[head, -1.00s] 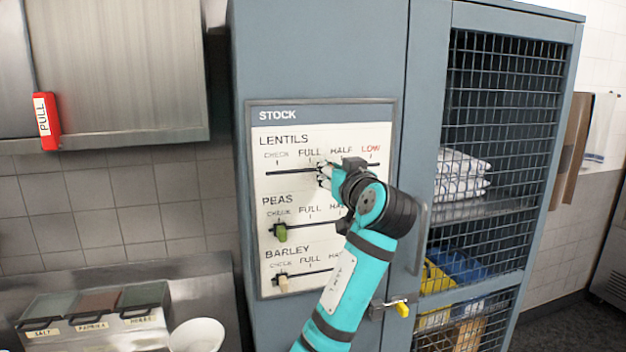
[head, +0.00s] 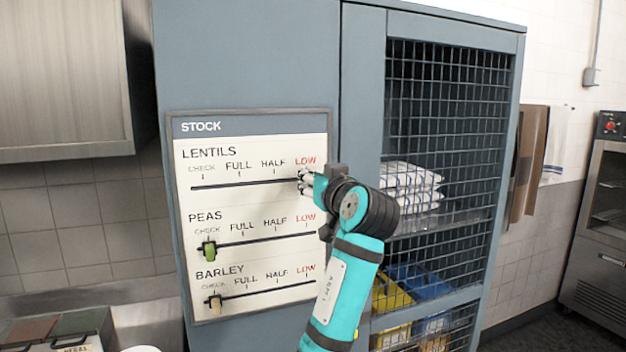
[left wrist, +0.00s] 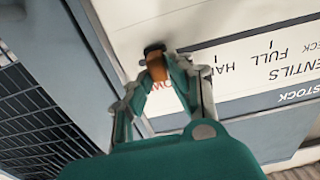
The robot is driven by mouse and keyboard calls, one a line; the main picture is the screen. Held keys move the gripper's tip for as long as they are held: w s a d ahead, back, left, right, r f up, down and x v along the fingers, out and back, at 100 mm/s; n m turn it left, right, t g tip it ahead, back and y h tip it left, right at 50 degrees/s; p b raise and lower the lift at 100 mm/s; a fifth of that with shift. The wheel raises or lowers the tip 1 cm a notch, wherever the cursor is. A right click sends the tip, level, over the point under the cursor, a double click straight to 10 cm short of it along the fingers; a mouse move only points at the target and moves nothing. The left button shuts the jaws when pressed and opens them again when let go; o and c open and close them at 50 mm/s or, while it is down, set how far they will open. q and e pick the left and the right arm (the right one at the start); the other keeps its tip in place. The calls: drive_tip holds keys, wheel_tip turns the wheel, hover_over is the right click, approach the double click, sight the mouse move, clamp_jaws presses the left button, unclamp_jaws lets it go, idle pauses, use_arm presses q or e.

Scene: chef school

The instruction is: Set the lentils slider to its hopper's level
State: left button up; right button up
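The stock board (head: 258,204) on the blue-grey cabinet has three slider rows. The lentils track (head: 240,185) is the top one, marked CHECK, FULL, HALF and a red LOW. My left gripper (head: 304,182) is at its right end, just under LOW. In the left wrist view, the fingertips of the left gripper (left wrist: 162,78) are closed about the orange-brown lentils knob (left wrist: 157,67), at the end of the track beside LOW. In the head view the fingers hide this knob. My right gripper is not in view. No lentils hopper is identifiable.
The green peas knob (head: 209,250) and the pale barley knob (head: 216,303) are under CHECK. The cabinet's mesh door (head: 445,130) is right of the board, with folded cloths (head: 410,185) behind it. Lidded containers (head: 55,328) stand at lower left.

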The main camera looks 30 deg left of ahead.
use_arm(q)
drive_tip(key=o, duration=0.4)
drive_tip(key=shift+w+d, duration=0.25)
drive_tip(key=v, duration=1.2)
drive_tip(key=shift+f, duration=0.1)
